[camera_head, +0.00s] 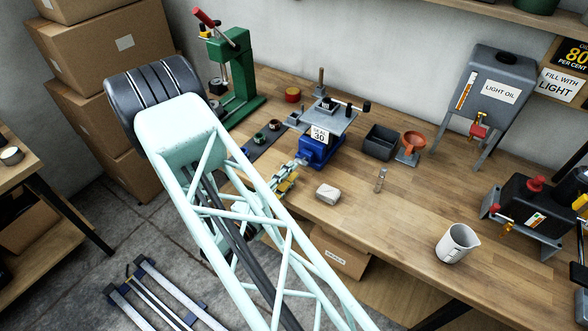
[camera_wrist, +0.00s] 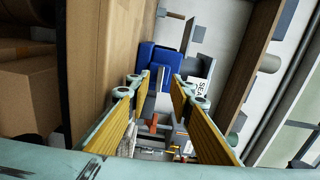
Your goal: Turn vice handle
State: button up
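The blue vice (camera_head: 320,152) stands at the front edge of the wooden workbench, with a white label marked 30 on it. My gripper (camera_head: 290,178) is just in front of its near side, at the bench edge. In the wrist view the vice's blue body (camera_wrist: 147,53) is straight ahead. A grey metal part (camera_wrist: 160,78), seemingly the vice's screw or handle end, lies between the tips of my yellow-padded fingers. The fingers are apart, with gaps beside this part. I cannot tell whether either finger touches it. The full handle is not clearly visible.
On the workbench (camera_head: 400,217), a white block (camera_head: 328,194), a small glass vial (camera_head: 380,180) and a white jug (camera_head: 457,243) stand to the right. A green press (camera_head: 233,75) stands behind left.

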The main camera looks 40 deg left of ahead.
jog(key=s, duration=0.8)
jog(key=shift+d, duration=0.35)
jog(key=shift+s, duration=0.1)
dwell(0.4)
